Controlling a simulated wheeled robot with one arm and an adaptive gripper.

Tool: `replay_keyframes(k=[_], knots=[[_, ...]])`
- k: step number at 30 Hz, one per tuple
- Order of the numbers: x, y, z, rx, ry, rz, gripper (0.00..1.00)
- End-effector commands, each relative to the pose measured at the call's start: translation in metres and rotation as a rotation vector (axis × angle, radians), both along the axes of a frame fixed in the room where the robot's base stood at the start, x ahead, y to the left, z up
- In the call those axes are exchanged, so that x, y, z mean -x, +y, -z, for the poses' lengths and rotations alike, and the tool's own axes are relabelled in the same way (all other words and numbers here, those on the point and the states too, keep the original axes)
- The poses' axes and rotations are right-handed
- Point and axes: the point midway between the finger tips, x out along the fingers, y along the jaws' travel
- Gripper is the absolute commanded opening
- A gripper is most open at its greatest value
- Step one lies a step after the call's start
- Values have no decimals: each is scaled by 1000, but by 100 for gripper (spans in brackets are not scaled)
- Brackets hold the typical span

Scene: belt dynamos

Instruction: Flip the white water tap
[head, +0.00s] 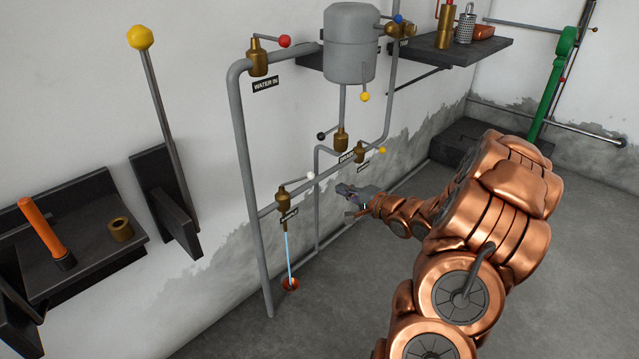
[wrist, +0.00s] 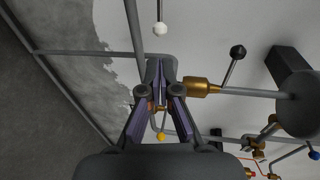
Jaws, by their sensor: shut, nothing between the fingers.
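The white water tap is a brass valve (head: 284,197) on the lower horizontal pipe, with a lever ending in a white ball (head: 310,175) on its right. A pale blue stream (head: 288,255) runs down from below this valve to a reddish-brown drain (head: 290,284) at the floor. In the wrist view the white ball (wrist: 159,29) hangs at the top centre, beyond my fingertips. My gripper (head: 346,196) is to the right of the white ball in the head view, apart from it. In the wrist view my gripper (wrist: 157,98) is shut and empty.
Other taps have red (head: 284,41), yellow (head: 365,97), black (head: 321,136) and blue (head: 398,18) balls. A grey tank (head: 349,45) hangs above. A vertical pipe (head: 317,210) stands between the valve and my gripper. A shelf (head: 75,245) is at left; the floor at right is open.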

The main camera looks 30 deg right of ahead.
Motion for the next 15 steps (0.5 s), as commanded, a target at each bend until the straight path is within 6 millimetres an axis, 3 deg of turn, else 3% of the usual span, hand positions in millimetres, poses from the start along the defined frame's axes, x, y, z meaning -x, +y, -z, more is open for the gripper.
replay_keyframes(k=[15], knots=[[-66,10,15,3,-1,-2,0]])
